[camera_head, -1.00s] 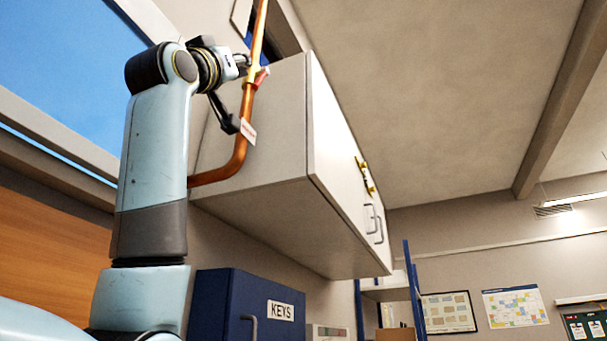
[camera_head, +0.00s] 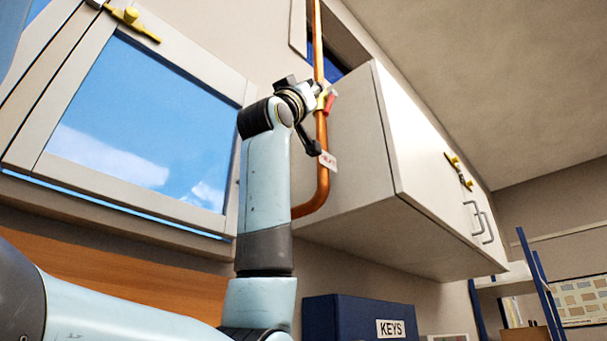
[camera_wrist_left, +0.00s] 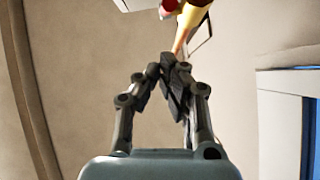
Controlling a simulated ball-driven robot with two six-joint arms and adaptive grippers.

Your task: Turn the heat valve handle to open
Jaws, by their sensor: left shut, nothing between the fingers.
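The heat valve is a brass fitting (camera_head: 322,99) on a vertical copper pipe (camera_head: 322,175), with a red handle (camera_head: 330,103) at its side. A white tag with red lettering (camera_head: 328,162) hangs below it. My left gripper (camera_wrist_left: 168,70) is shut and empty; in the head view it is close beside the valve, its fingertips hard to make out. In the left wrist view the brass part (camera_wrist_left: 192,17) and red handle (camera_wrist_left: 169,6) are at the top edge, beyond the fingertips. Contact cannot be told. My right gripper is not in view.
A white wall cabinet (camera_head: 350,165) stands right behind the pipe. A window (camera_head: 140,120) with a yellow latch is to the left. A blue KEYS box (camera_head: 350,318) is below the cabinet. Blue shelving (camera_head: 541,280) stands at the far right.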

